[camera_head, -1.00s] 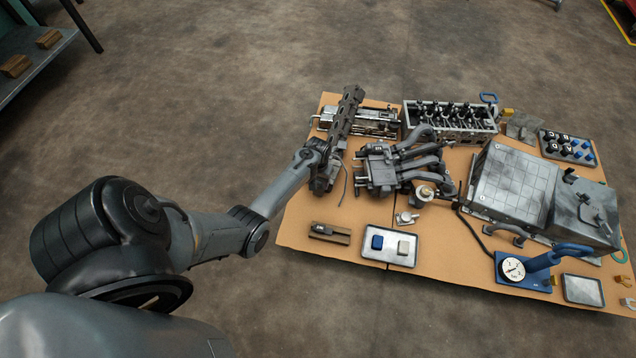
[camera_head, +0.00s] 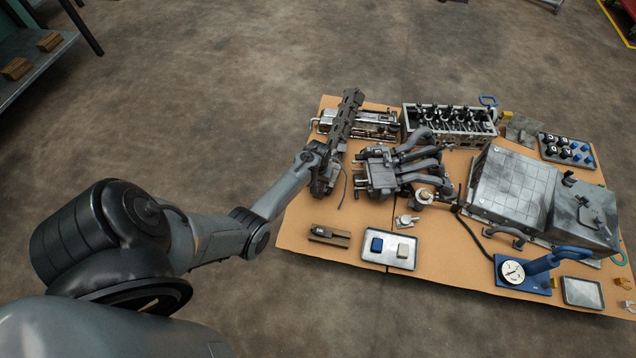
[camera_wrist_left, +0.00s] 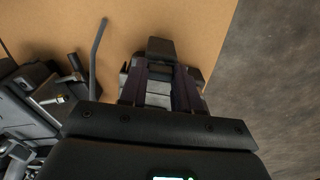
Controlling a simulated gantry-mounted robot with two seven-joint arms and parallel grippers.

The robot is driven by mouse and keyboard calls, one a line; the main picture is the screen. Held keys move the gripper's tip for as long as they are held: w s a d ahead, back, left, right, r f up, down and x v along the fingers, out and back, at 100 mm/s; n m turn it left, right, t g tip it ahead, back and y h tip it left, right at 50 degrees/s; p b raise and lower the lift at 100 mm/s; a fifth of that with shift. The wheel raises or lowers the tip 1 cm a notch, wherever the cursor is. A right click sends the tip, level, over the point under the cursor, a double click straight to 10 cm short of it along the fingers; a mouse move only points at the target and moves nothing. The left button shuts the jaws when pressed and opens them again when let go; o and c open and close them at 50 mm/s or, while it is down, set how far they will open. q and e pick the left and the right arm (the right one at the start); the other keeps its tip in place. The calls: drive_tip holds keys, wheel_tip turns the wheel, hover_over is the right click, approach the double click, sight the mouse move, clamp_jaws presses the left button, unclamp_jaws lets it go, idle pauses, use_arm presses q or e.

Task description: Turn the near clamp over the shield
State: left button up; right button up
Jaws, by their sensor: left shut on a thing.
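My left gripper (camera_head: 324,184) is at the left side of the board, pointing down beside the pipe manifold. In the left wrist view, its two fingers (camera_wrist_left: 160,86) are shut on a small dark and grey part, likely the near clamp (camera_wrist_left: 160,47). The fingers and palm hide much of this part, so its turn angle is unclear. My right gripper is out of view.
A tray with blue and pale blocks (camera_head: 375,255) and a brown block (camera_head: 329,235) lie nearer. Bare floor is left.

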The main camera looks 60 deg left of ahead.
use_arm(q)
drive_tip(key=n+p, duration=0.3)
drive_tip(key=shift+r, duration=0.2)
drive_tip(key=n+p, duration=0.1)
drive_tip(key=n, duration=0.3)
drive_tip(key=shift+w+d+f+p, duration=0.1)
drive_tip(key=shift+f+p, duration=0.05)
drive_tip(key=shift+p, duration=0.15)
drive_tip(key=n, duration=0.4)
drive_tip(key=shift+f, duration=0.1)
drive_tip(key=n, duration=0.5)
drive_tip(key=shift+n, duration=0.6)
drive_tip(key=o, duration=1.1)
drive_tip(key=shift+c, duration=0.2)
